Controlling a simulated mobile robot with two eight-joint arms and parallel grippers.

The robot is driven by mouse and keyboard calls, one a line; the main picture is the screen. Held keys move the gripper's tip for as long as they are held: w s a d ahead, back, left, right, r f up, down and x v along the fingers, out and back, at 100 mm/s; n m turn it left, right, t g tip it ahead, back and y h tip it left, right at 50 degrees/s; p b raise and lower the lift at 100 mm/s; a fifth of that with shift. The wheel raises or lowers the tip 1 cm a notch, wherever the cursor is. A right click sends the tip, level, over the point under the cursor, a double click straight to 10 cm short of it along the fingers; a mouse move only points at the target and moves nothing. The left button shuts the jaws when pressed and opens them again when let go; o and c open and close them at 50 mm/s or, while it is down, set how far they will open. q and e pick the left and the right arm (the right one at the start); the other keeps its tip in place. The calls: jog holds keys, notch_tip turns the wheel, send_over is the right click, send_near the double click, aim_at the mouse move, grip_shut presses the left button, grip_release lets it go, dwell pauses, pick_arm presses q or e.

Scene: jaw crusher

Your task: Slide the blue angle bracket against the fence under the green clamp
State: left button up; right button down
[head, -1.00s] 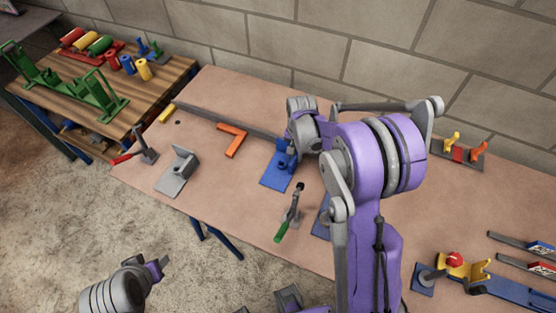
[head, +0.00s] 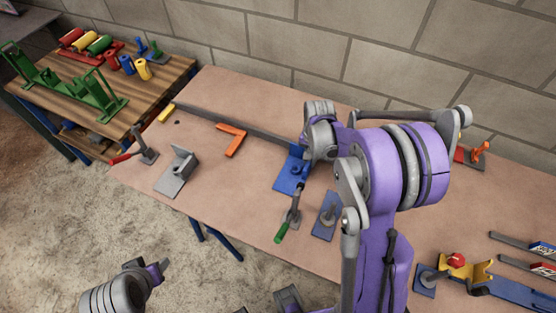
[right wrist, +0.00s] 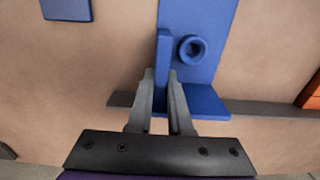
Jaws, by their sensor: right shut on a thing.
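The blue angle bracket (head: 290,178) lies on the workbench at the long grey fence (head: 268,134); its far side is partly behind my right arm. The right wrist view shows its flat plate with a round boss (right wrist: 205,60), and its upright wall standing along the fence (right wrist: 270,108). My right gripper (right wrist: 163,75) is shut on the bracket's thin upright rib. The green-handled clamp (head: 292,214) stands in front of the bracket, its dark upper end overlapping the bracket's near edge in the head view. My left gripper (head: 160,268) hangs off the bench's front; its jaw opening is unclear.
An orange angle piece (head: 232,139), a grey bracket (head: 178,171) and a red-handled clamp (head: 143,150) are to the left. Several tools lie at the right.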

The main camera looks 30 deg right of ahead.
pick_arm(q)
jog(key=shift+s+f+b, duration=0.1)
jog(key=shift+f+b, duration=0.25)
jog(key=shift+f, duration=0.1)
pick_arm(e)
jog(key=shift+s+d, duration=1.5)
jog(key=shift+s, duration=0.3)
jog(key=shift+w+d, duration=0.1)
pick_arm(q)
jog(key=shift+f, duration=0.1)
pick_arm(e)
jog(key=shift+w+d, duration=0.6)
jog(key=shift+d, duration=0.1)
jog(key=c, duration=0.8)
grip_release()
jog(key=shift+o, duration=0.2)
pick_arm(q)
jog(key=r+p, duration=0.1)
jog(key=w+r+p, duration=0.1)
jog(key=r, duration=0.1)
jog(key=r+p, duration=0.1)
jog(key=r, duration=0.1)
jog(key=shift+w+r+p, duration=0.1)
jog(key=shift+w+p, duration=0.25)
jog(key=shift+p, duration=0.05)
pick_arm(e)
notch_tip(320, 180, up, 8)
